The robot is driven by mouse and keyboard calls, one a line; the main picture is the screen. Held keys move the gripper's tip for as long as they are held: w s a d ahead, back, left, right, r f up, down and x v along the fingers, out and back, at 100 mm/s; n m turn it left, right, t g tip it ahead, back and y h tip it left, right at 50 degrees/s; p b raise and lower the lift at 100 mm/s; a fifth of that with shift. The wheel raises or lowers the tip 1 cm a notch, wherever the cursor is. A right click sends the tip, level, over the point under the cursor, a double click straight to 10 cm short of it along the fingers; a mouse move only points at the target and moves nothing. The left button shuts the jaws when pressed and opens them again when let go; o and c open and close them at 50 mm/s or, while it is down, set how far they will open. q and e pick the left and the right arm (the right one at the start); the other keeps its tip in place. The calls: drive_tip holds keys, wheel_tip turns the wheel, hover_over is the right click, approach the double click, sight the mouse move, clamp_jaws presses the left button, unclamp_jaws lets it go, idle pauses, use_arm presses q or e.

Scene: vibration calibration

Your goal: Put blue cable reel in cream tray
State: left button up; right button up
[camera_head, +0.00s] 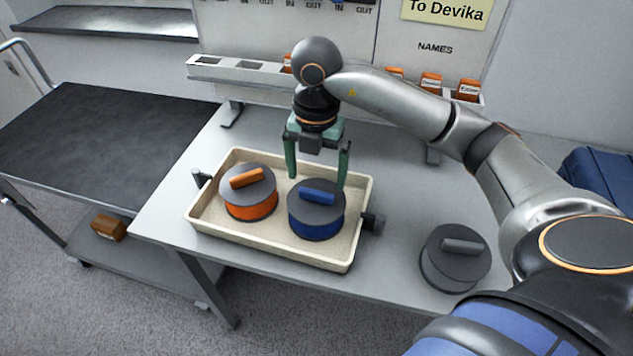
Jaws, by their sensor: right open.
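The blue cable reel (316,222) has a dark grey top with a blue handle. It sits in the right half of the cream tray (270,253), which lies on the grey table. An orange cable reel (250,205) sits in the left half of the same tray. My right gripper (317,178) is open and empty, pointing down just above and behind the blue reel, with its green fingers apart. Whether a finger touches the reel is hard to tell. My left gripper is not in view.
A dark grey reel (455,262) stands on the table to the right of the tray. A dark bench (95,140) is at the left, with a brown box (108,227) on its lower shelf. A rack with orange-tabbed cards (431,82) runs along the back. A blue case (600,178) is at far right.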

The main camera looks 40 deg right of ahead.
wheel_tip(320, 180, up, 8)
drive_tip(key=p, duration=0.1)
drive_tip(key=shift+p, duration=0.4)
drive_tip(key=shift+c, duration=0.4)
idle(0.9)
